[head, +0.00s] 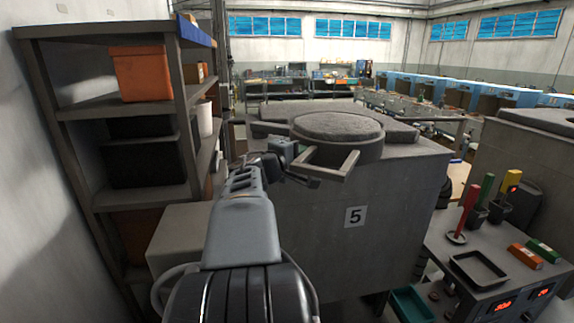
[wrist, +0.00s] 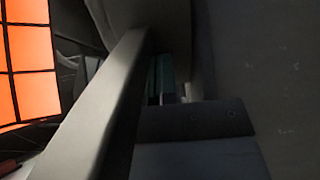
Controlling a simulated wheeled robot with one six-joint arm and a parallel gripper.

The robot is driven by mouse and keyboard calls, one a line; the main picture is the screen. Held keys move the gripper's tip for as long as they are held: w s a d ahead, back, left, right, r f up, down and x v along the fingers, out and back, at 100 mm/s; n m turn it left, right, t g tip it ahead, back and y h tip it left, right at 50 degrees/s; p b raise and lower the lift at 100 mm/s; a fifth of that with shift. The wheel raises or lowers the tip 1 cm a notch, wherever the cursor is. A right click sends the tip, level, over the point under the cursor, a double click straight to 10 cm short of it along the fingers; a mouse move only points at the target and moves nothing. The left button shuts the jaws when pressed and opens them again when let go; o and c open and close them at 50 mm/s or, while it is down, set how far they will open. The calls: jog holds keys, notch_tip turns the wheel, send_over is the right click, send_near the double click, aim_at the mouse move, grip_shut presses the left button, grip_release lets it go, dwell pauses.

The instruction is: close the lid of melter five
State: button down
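Melter five (head: 330,240) is a large grey box with a "5" plate on its front. Its round lid (head: 337,124), with a rough dark top, lies about flat on top; I cannot tell whether it is fully seated. A pale bar handle (head: 343,168) sticks out from the lid's front. My gripper (head: 303,179) is at the left end of this handle, close to or touching it. In the wrist view the handle (wrist: 95,105) runs diagonally close to the camera, beside a dark gripper part (wrist: 195,120). The fingertips are not clear, so I cannot see whether they grip.
A shelf (head: 185,110) with an orange bin (head: 140,73) stands close on the left. A bench (head: 490,265) with tools and red displays is at the right front. Another grey melter (head: 525,165) stands at the far right. A thin rod (head: 428,118) extends right of the lid.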

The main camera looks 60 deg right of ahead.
jog(key=shift+s+d+t, duration=0.1)
jog(key=shift+d+t, duration=0.2)
dwell(0.4)
